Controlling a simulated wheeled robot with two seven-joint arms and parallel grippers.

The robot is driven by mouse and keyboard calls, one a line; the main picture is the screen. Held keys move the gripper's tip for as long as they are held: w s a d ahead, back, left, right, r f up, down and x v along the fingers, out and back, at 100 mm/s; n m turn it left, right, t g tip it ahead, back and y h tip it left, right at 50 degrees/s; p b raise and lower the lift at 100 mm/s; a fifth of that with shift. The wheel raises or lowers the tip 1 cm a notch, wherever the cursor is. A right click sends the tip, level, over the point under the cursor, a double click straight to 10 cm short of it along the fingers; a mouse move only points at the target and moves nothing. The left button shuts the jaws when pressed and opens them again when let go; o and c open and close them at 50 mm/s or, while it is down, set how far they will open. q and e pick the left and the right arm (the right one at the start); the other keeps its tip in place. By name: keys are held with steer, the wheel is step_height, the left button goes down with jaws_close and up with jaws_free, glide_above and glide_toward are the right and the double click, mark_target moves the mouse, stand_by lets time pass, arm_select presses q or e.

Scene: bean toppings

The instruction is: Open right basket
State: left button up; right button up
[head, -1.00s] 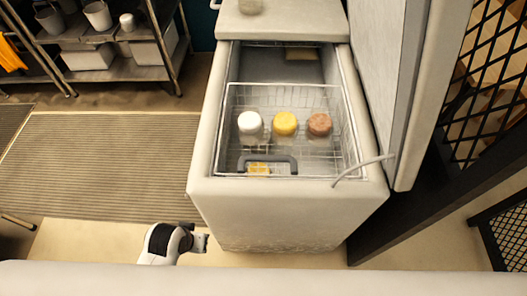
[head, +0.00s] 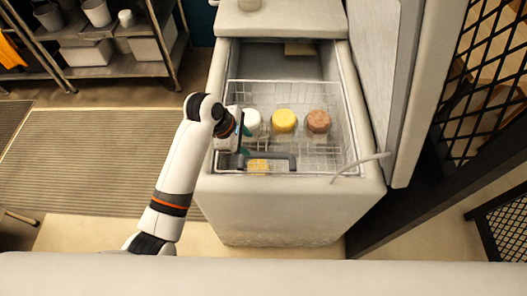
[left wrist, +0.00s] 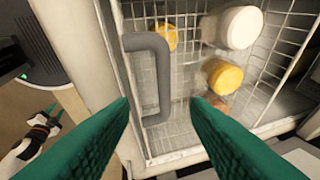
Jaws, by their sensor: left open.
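The wire basket (head: 300,82) sits in the top of the open chest freezer. Its dark grey handle (head: 270,156) is at the near side; in the left wrist view the handle (left wrist: 163,80) lies beyond and between my green fingertips. My left gripper (head: 243,138) is open and empty over the basket's left edge, just left of and above the handle. I cannot tell whether it touches anything. My right gripper (left wrist: 40,127) appears small at the lower left of the left wrist view, away from the freezer; its jaws are too small to read.
Jars with white (head: 252,119), yellow (head: 283,120) and brown (head: 318,121) lids stand in the basket. A yellow item (head: 258,166) lies by the handle. The raised freezer lid (head: 405,90) borders the right side. A shelf (head: 115,60) stands at back left.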

mark_target(265, 154)
arm_select(q)
steer(key=shift+n, duration=0.3)
steer(key=x, duration=1.1)
steer(key=shift+w+d+f, duration=0.2)
steer(key=shift+w+d, duration=0.2)
steer(key=shift+d, duration=0.05)
steer(key=shift+c, duration=0.3)
jaws_close()
